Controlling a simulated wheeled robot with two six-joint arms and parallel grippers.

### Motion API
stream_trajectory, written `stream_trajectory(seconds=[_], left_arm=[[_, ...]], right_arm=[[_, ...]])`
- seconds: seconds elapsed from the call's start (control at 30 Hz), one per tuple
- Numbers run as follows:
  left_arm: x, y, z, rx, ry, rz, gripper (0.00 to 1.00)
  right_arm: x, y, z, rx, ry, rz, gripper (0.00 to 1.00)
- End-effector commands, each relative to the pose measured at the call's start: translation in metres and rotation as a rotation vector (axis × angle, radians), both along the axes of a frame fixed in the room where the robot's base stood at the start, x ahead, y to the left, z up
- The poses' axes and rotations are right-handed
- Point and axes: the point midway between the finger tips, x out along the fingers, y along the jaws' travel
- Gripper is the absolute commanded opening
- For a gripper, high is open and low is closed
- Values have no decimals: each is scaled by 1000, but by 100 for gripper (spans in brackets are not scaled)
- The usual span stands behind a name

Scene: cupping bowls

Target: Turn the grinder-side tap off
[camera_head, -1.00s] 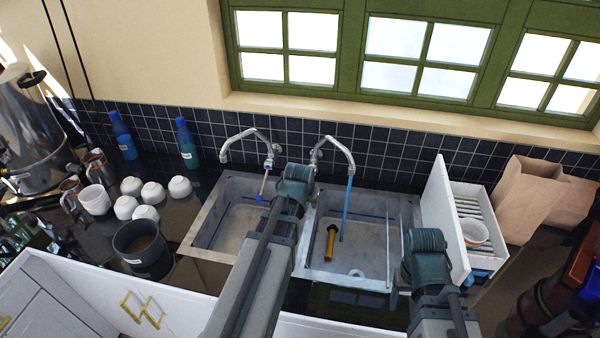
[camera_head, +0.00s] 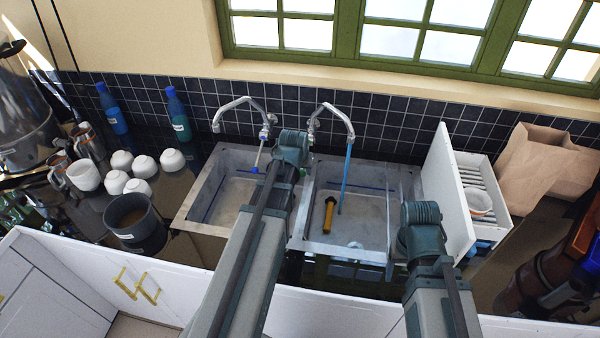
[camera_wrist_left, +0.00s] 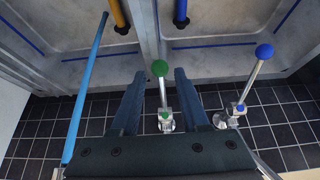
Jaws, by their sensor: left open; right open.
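Two curved metal taps rise behind the double sink. The right tap (camera_head: 337,110) has a blue water stream (camera_head: 345,180) running from its spout; the stream also shows in the left wrist view (camera_wrist_left: 85,95). The left tap (camera_head: 238,105) shows no stream. My left gripper (camera_wrist_left: 160,74) is open, its fingers either side of a lever with a green ball knob (camera_wrist_left: 160,68), with a gap on each side. The left tap's lever with a blue knob (camera_wrist_left: 264,51) stands outside the fingers. My right gripper's fingers are out of view.
The right basin (camera_head: 365,235) holds a yellow cylinder (camera_head: 329,214). Cups (camera_head: 172,160), a dark pot (camera_head: 133,221) and two bottles (camera_head: 179,115) stand left. An open white drawer unit (camera_head: 447,190) and a paper bag (camera_head: 545,165) stand right.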

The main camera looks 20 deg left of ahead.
Motion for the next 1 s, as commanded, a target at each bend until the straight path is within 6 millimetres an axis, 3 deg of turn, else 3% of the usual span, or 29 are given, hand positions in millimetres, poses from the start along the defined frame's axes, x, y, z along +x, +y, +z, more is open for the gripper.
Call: stream_trajectory(seconds=[0.03, 0.2, 0.43, 1.0], left_arm=[[6, 2, -14, 0, 0, 0, 45], [15, 4, -29, 0, 0, 0, 43], [13, 3, -24, 0, 0, 0, 2], [18, 5, -50, -1, 2, 0, 1]], right_arm=[[0, 0, -14, 0, 0, 0, 67], [0, 0, -29, 0, 0, 0, 67], [0, 0, -23, 0, 0, 0, 67], [0, 0, -50, 0, 0, 0, 67]])
